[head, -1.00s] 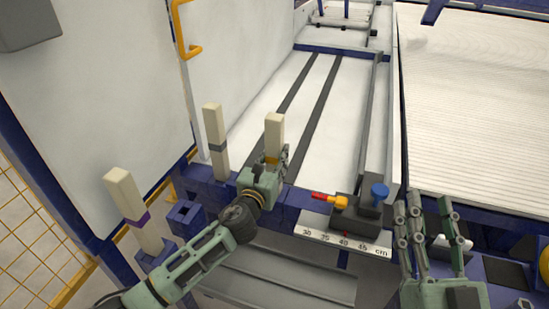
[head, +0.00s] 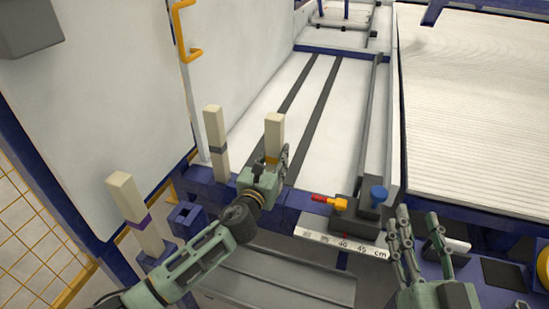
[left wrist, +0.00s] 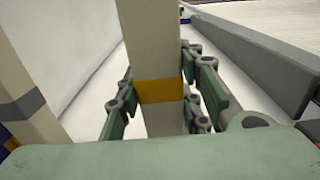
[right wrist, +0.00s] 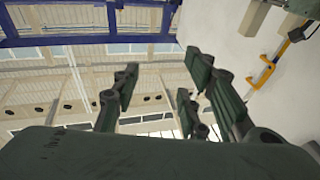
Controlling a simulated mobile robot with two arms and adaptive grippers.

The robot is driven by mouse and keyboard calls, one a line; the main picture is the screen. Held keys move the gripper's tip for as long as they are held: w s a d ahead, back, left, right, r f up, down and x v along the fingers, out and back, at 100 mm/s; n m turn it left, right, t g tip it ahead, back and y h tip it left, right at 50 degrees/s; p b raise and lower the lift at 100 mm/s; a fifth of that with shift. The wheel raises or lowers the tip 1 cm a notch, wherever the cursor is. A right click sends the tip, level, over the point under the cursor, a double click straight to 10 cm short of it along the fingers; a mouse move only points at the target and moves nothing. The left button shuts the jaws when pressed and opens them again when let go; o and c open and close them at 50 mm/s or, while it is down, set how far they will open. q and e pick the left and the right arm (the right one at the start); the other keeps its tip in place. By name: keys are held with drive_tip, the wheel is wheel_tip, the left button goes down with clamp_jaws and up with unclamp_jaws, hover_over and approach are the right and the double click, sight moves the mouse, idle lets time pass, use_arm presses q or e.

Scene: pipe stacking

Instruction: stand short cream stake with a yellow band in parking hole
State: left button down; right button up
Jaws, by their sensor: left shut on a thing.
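The short cream stake with a yellow band (head: 274,127) stands upright at the blue front rail, in the middle of the head view. My left gripper (head: 272,162) is shut on it around the yellow band, which also shows between the fingers in the left wrist view (left wrist: 158,91). The stake's foot is hidden behind the gripper, so I cannot tell what it rests in. A blue socket with an empty square hole (head: 185,213) sits left of my left gripper. My right gripper (head: 418,220) is open and empty at the lower right; its fingers are apart in the right wrist view (right wrist: 160,85).
A grey-banded cream stake (head: 216,135) stands on the rail left of the held one. A purple-banded stake (head: 125,192) stands further left. A gauge block with a blue knob (head: 379,193) and a centimetre scale (head: 345,244) lies between my grippers.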

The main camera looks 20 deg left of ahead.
drive_tip(key=shift+s+d+f+g+h+p, duration=0.9)
drive_tip(key=shift+f+g, duration=1.15)
drive_tip(key=shift+f, duration=1.55)
drive_tip(key=shift+s+d+f+g+h+p, duration=0.55)
drive_tip(key=shift+s+f+g, duration=1.1)
drive_tip(key=shift+f, duration=1.9)
drive_tip(key=s+d+f+g+h+p, duration=0.1)
drive_tip(key=s+d+f+g+p, duration=0.1)
drive_tip(key=s, duration=0.4)
drive_tip(key=s+d+f+g+p, duration=0.2)
drive_tip(key=s+f+g+p, duration=0.1)
drive_tip(key=s+g, duration=0.3)
drive_tip(key=shift+s+d+f+m+g+h, duration=0.3)
drive_tip(key=shift+d+f+m+g+h, duration=0.1)
drive_tip(key=shift+f, duration=0.35)
